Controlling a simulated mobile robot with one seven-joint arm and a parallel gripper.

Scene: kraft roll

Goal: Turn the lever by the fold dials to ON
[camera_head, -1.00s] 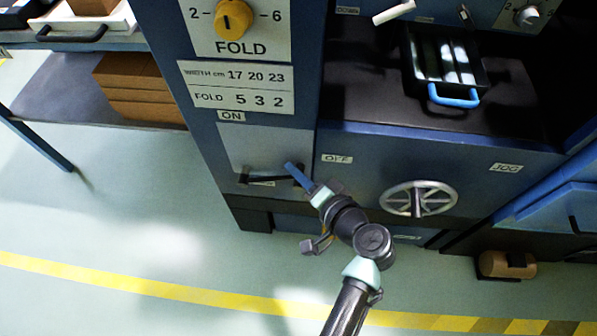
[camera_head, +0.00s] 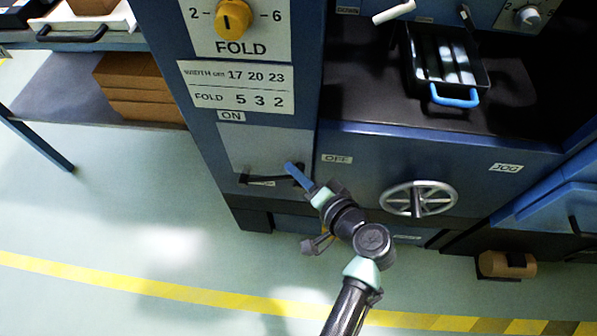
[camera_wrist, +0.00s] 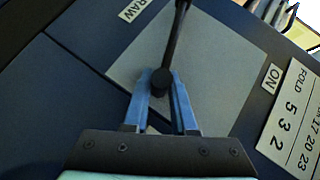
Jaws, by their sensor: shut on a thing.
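The lever is a dark bar (camera_head: 262,179) low on a pale grey plate (camera_head: 262,150) on the blue machine front. It lies roughly level in the head view. My gripper (camera_head: 291,168) is at the lever's right end. In the wrist view, the blue fingers (camera_wrist: 160,84) are shut around the lever's round dark end, and the bar (camera_wrist: 175,40) runs away from them. The fingers partly hide the lever's end in the head view.
Above the plate are a fold chart (camera_head: 237,88) and a yellow fold dial (camera_head: 232,19). A spoked handwheel (camera_head: 418,199) is right of my gripper. A black tray with a blue handle (camera_head: 454,98) is higher up. The floor in front is clear.

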